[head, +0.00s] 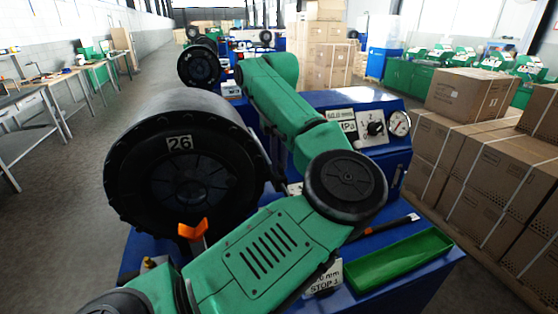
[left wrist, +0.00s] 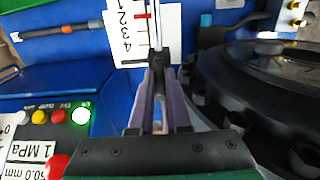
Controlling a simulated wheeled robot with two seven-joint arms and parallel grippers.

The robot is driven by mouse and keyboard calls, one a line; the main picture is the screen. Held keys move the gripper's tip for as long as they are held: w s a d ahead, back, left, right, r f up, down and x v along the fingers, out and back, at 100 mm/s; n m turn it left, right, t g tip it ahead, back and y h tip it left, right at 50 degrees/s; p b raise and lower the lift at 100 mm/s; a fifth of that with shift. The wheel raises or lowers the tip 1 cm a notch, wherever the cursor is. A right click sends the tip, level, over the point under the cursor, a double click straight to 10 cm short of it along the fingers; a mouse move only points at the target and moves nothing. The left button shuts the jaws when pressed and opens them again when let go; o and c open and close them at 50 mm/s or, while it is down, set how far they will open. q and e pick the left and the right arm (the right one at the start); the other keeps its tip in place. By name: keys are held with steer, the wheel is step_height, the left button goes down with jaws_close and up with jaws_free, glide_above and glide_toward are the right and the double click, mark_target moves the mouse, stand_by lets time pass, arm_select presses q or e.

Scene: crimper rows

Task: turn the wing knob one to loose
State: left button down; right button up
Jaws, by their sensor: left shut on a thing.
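In the left wrist view my left gripper (left wrist: 157,70) is shut, with its purple-grey fingers on a small dark piece, the wing knob (left wrist: 157,57). Most of the knob is hidden between the fingertips, so its angle cannot be told. It sits at a slim metal rail in front of a white scale plate (left wrist: 130,38) numbered up to 4, with red marks. In the head view my green left arm covers this spot, and the fingertips are hidden. My right gripper is in neither view.
A black crimper head (head: 190,165) marked 26 stands close beside the left gripper. An orange forked piece (head: 193,230) stands before it. A panel with a black selector (head: 376,128) and gauge (head: 399,123) is behind. A green tray (head: 400,262) lies at right; boxes (head: 490,190) stand beyond.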

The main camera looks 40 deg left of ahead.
arm_select(q)
steer(key=c, duration=0.9)
jaws_free()
step_height(320, 180, up, 10)
step_height(320, 180, up, 4)
steer(key=r+p, duration=0.1)
steer(key=p, duration=0.5)
glide_above(280, 163)
steer(key=shift+s+f, duration=0.15)
steer(key=shift+f, duration=0.1)
